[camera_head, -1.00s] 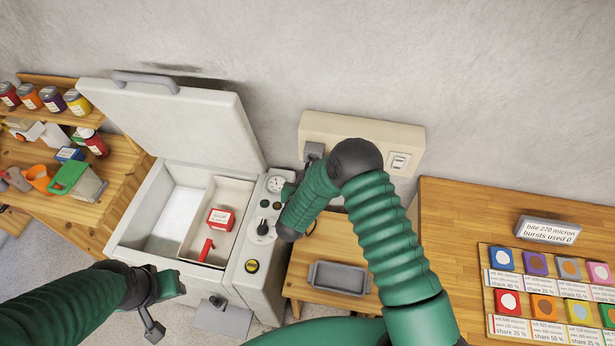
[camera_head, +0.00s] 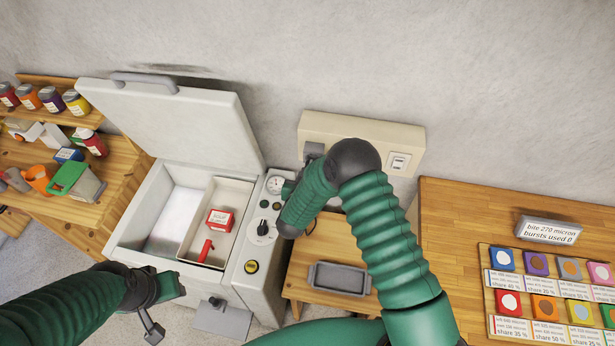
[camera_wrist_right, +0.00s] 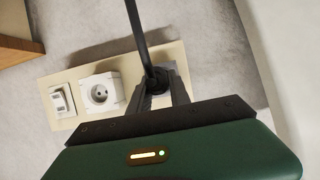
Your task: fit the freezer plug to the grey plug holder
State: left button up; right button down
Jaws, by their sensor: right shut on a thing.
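The grey plug holder (camera_head: 314,150) is on the left end of the beige wall panel (camera_head: 345,127). My right gripper (camera_wrist_right: 164,88) is shut on the dark freezer plug (camera_wrist_right: 157,78), whose black cable (camera_wrist_right: 138,28) runs up across the right wrist view. The plug is at the holder end of the panel. The fingers and plug cover the holder there, so I cannot tell whether it is seated. In the head view my right arm hides the plug. My left gripper (camera_head: 160,305) is low in front of the freezer (camera_head: 136,230), apart from it; its finger opening is unclear.
The white socket (camera_wrist_right: 100,93) is empty, beside a switch (camera_wrist_right: 61,101). The freezer lid (camera_head: 175,120) stands open. A small wooden table with a grey tray (camera_head: 340,278) is right of the freezer. A wooden counter (camera_head: 450,215) is further right, shelves (camera_head: 100,205) left.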

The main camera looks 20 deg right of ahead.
jog(key=shift+w+d+b, duration=0.35)
jog(key=shift+w+d, duration=0.15)
jog(key=shift+w, duration=0.25)
jog(key=shift+w+d+b, duration=0.3)
jog(key=shift+w+d, duration=0.15)
jog(key=shift+w, duration=0.3)
jog(key=c, duration=1.1)
grip_release()
jog(key=shift+a, duration=0.1)
jog(key=shift+s+a+r, duration=0.1)
jog(key=shift+s+a, duration=0.1)
jog(key=shift+s, duration=0.1)
jog(key=b+v, duration=0.4)
jog(key=v, duration=1.2)
jog(key=shift+d, duration=0.15)
jog(key=shift+r, duration=0.1)
